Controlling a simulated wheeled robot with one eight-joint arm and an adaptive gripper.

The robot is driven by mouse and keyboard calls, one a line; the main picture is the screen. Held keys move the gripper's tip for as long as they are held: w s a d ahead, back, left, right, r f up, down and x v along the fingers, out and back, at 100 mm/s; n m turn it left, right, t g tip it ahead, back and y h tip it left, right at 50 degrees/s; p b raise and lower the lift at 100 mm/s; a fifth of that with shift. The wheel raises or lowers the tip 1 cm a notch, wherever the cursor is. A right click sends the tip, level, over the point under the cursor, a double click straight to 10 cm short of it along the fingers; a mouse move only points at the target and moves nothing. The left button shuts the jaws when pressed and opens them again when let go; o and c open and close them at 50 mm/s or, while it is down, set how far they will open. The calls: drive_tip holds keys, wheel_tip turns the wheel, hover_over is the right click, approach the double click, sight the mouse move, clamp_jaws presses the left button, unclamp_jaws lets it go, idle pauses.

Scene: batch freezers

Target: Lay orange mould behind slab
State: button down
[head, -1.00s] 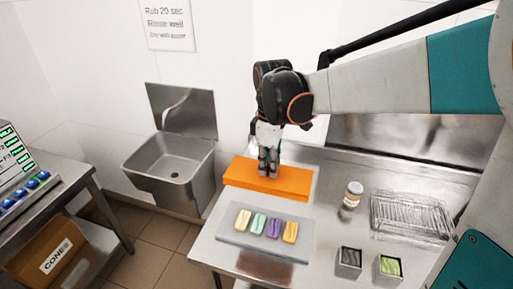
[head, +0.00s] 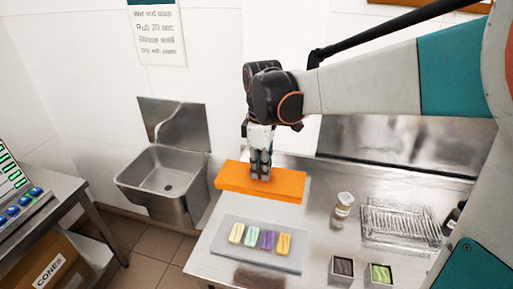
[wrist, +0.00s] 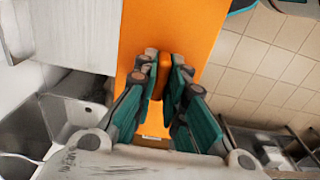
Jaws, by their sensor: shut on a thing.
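The orange mould (head: 285,184) is a long flat orange block. It is behind the grey slab (head: 228,247) in the head view, with a strip of steel between them in the picture. My gripper (head: 260,178) points down with its fingers shut on the mould's middle. In the wrist view my gripper (wrist: 167,85) pinches a raised orange part of the mould (wrist: 150,28). The mould's left end reaches past the table's left edge in the head view. I cannot tell whether its underside touches the table.
Several coloured bars (head: 267,240) lie on the slab. A small jar (head: 343,204), a wire rack (head: 400,221) and two small tubs, dark (head: 343,267) and green (head: 381,273), stand to the right on the steel table (head: 318,232). A sink (head: 168,180) is at the left.

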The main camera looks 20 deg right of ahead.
drive_tip(key=shift+s+r, duration=0.1)
drive_tip(key=shift+r, duration=0.5)
